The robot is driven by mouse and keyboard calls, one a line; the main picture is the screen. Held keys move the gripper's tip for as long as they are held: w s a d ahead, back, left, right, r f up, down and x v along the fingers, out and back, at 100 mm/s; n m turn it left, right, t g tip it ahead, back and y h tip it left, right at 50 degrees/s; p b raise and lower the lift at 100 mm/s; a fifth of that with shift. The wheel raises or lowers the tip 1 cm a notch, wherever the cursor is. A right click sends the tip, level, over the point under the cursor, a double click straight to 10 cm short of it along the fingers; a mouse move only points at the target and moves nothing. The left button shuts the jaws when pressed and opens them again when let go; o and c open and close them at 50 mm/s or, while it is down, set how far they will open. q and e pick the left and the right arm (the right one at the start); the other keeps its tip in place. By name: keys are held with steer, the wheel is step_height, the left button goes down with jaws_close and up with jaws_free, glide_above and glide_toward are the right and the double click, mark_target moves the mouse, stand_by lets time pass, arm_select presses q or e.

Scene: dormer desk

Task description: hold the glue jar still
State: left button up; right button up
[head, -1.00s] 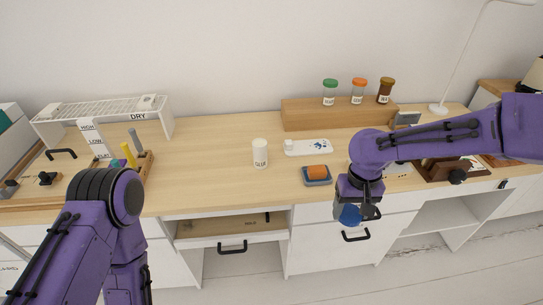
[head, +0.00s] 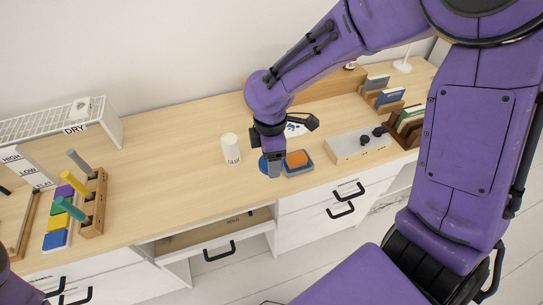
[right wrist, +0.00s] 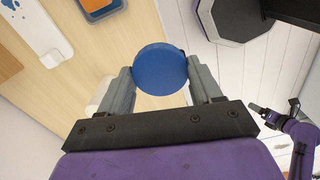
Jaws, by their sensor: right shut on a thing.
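The white glue jar (head: 231,149) stands upright on the desk, left of my right gripper (head: 271,168) in the head view. My right gripper is shut on a blue round disc (head: 264,166), like a lid, and holds it apart from the jar. The right wrist view shows the disc (right wrist: 160,69) between both fingers. A pale shape (right wrist: 100,97) behind one finger may be the jar; I cannot tell. My left gripper (right wrist: 275,106) shows small in the right wrist view, its fingers apart and empty, away from the jar.
A blue tray (head: 307,167) with an orange sponge (head: 296,159) lies just right of my right gripper. A wooden rack (head: 92,208) with coloured handles stands at left. An open drawer (head: 180,243) juts out below the desk.

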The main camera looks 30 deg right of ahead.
steer(key=n, duration=0.1)
steer(key=s+d+n, duration=0.1)
steer(key=n, duration=0.1)
steer(key=r+n, duration=0.1)
steer(key=shift+s+d+n, duration=0.2)
steer(key=shift+d+n, duration=0.05)
steer(key=shift+n, duration=0.05)
steer(key=shift+w+d+f, duration=0.1)
steer(key=shift+d, duration=0.1)
steer(key=w+d+f, duration=0.2)
steer(key=w+f, duration=0.1)
steer(key=w, duration=0.1)
steer(key=w+d+f+p, duration=0.1)
steer(key=w+d+f, duration=0.1)
steer(key=w+f, duration=0.1)
steer(key=w+d+f+p, duration=0.1)
steer(key=w+f, duration=0.2)
steer(key=w, duration=0.2)
steer(key=shift+d+f, duration=0.35)
steer(key=shift+d, duration=0.05)
step_height(320, 180, down, 2)
steer(key=shift+f+p, duration=0.25)
steer(key=shift+p, duration=0.2)
steer(key=shift+f, duration=0.3)
steer(key=shift+f, duration=0.15)
